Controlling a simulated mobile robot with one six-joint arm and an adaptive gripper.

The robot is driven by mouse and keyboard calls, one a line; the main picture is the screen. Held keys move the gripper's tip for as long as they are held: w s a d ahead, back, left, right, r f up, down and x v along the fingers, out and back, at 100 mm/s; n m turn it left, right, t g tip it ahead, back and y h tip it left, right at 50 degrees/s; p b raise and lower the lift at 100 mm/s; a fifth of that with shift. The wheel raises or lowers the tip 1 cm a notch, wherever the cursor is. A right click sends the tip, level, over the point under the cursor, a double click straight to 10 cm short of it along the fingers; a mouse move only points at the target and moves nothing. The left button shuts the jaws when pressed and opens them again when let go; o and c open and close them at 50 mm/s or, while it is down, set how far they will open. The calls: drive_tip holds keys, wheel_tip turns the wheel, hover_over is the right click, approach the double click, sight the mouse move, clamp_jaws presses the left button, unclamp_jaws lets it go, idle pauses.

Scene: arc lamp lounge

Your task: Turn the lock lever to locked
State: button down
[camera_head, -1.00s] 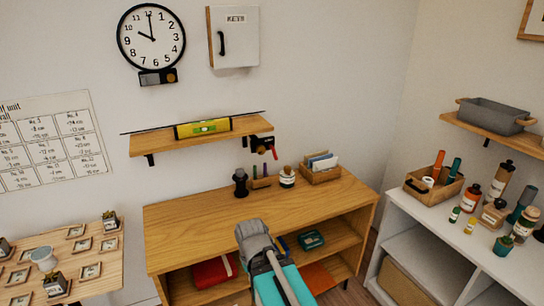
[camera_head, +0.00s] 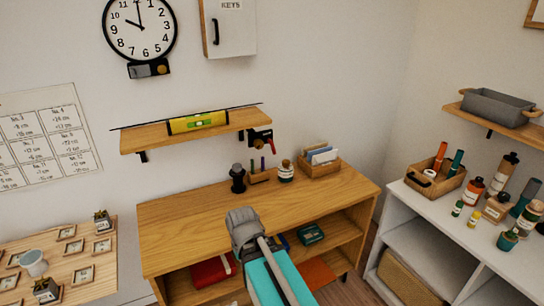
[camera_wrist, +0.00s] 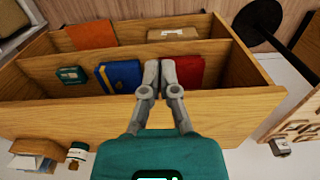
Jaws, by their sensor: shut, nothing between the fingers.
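My gripper (camera_wrist: 160,77) is shut and empty in the wrist view, over the desk's open compartments. In the head view my grey and teal arm is in front of the desk, well below the lever and apart from it.
The wall shelf (camera_head: 150,140) carries a yellow spirit level (camera_head: 198,122). Below, the wooden desk (camera_head: 190,215) holds a dark grinder (camera_head: 238,180), a jar (camera_head: 286,172) and a card box (camera_head: 320,165). A key cabinet (camera_head: 232,25) hangs above. The wall around the lever looks clear.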

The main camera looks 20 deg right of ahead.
sight(272, 147)
drive_tip(key=w+d+f+n+t+h+b, duration=0.15)
drive_tip(key=w+d+t+h+b, duration=0.25)
drive_tip(key=w+d+h+b, duration=0.85)
drive_tip(key=w+d+r+n+t+h+b, duration=0.1)
drive_tip(key=w+r+n+t, duration=0.3)
drive_tip(key=w, duration=0.6)
drive_tip(key=w+d+r+n+t+h+b, duration=0.1)
drive_tip(key=w+r+n+t+h+b, duration=0.1)
drive_tip(key=w, duration=0.8)
wheel_tip(272, 147, up, 2)
drive_tip(key=shift+w+d+n+t+h+b, duration=0.3)
drive_tip(key=shift+d+n+t+h, duration=0.15)
drive_tip(key=shift+n+t, duration=0.6)
drive_tip(key=shift+w+m, duration=0.1)
drive_tip(key=shift+m, duration=0.2)
drive_tip(key=p+x, duration=0.3)
drive_tip(key=x, duration=1)
drive_tip(key=shift+w+d+r, duration=0.15)
drive_tip(key=shift+w+d, duration=0.05)
drive_tip(key=shift+d, duration=0.1)
